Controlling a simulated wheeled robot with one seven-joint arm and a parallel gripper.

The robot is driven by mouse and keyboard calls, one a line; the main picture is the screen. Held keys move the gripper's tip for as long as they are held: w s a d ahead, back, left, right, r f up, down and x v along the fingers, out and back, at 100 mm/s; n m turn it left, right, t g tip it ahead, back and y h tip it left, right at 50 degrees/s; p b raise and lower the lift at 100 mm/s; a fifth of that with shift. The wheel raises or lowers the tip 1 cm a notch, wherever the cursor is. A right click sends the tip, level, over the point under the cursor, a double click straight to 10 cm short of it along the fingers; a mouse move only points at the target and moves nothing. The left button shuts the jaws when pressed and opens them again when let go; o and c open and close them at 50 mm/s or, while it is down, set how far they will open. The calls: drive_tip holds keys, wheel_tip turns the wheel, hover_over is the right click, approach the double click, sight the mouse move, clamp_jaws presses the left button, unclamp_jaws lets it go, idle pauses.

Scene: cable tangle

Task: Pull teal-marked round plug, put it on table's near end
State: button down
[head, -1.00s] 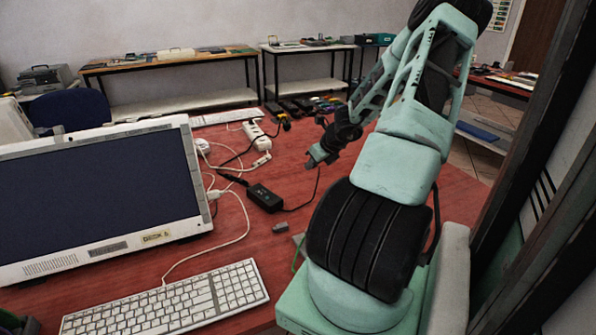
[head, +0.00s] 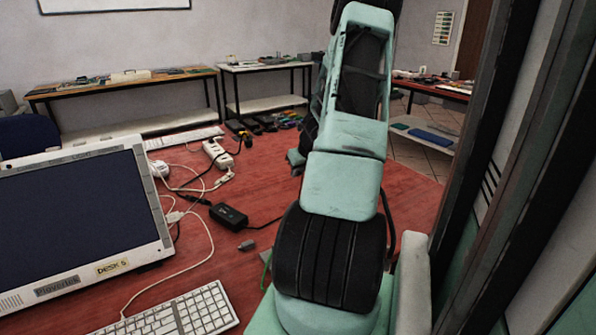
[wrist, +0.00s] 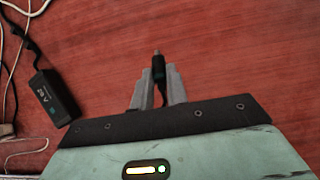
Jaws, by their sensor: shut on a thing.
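In the wrist view my gripper (wrist: 158,85) is shut on a small round black plug (wrist: 158,66), which points away from the wrist. A teal mark on the plug cannot be made out. A black cable runs back from the plug between the fingers. The plug is apart from any socket, over bare red table (wrist: 240,60). In the head view my arm hides the plug and most of the gripper. The black power adapter (head: 229,216) lies on the table, left of my arm; it also shows at the left of the wrist view (wrist: 54,97).
A white power strip (head: 217,153) with white and black cables lies behind the adapter. A monitor (head: 75,220) and a white keyboard (head: 180,318) stand at left. A small grey piece (head: 246,245) lies near the arm's base. The table (head: 415,180) right of my arm is clear.

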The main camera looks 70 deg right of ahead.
drive_tip(key=shift+f+b, duration=2.4)
drive_tip(key=shift+f, duration=0.65)
drive_tip(key=c, duration=1.3)
unclamp_jaws()
drive_tip(key=p+v, duration=0.3)
drive_tip(key=v, duration=1.4)
drive_tip(key=shift+r+p, duration=0.25)
drive_tip(key=shift+p, duration=0.1)
